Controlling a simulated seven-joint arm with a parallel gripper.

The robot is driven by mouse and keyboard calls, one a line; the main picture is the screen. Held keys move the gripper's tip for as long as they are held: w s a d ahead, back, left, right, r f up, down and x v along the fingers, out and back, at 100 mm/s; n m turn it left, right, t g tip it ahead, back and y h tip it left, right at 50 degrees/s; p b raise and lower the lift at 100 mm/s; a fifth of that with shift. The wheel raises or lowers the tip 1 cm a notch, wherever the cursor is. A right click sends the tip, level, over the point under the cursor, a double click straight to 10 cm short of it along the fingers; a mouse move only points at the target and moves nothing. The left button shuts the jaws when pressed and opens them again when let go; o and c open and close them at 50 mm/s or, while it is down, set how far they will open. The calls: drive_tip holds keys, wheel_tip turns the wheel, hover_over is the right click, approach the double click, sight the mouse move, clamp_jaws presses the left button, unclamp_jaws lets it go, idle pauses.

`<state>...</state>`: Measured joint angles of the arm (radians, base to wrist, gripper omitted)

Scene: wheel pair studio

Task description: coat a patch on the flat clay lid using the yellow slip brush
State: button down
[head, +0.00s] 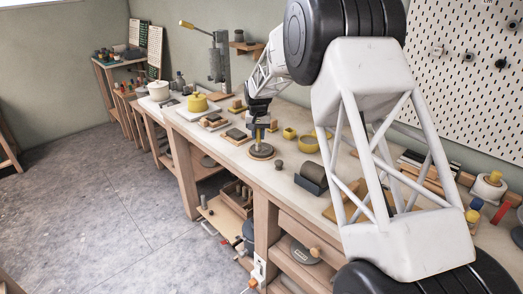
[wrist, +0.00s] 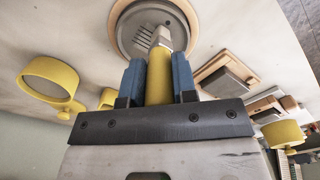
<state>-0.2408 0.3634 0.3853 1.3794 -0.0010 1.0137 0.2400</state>
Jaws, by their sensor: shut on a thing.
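The slip brush (wrist: 159,76) has a yellow handle and a pale ferrule. My gripper (wrist: 158,68) is shut on the handle between its two blue fingers. In the head view my gripper (head: 258,122) is above the flat clay lid (head: 262,150), with the yellow brush (head: 258,136) pointing down at it. The lid, a round grey-brown disc, also shows in the wrist view (wrist: 128,22) beyond the fingers. The brush's tip is over the lid, but I cannot tell whether it touches. The ferrule hides part of the lid.
A yellow bowl (head: 308,143) and a small yellow cup (head: 289,133) stand right of the lid. A dark cylinder in a cradle (head: 313,175) is nearer the front. Dark blocks on wooden boards (head: 236,135) lie to the left. A yellow pot (head: 197,103) stands farther left.

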drive_tip(key=shift+w+d, duration=0.1)
drive_tip(key=shift+w, duration=0.05)
drive_tip(key=shift+w+d+f, duration=0.2)
drive_tip(key=shift+w+d, duration=0.95)
drive_tip(key=shift+r, duration=0.1)
drive_tip(key=shift+r, duration=0.7)
drive_tip(key=shift+s+a+f, duration=0.1)
drive_tip(key=shift+s+a, duration=1.2)
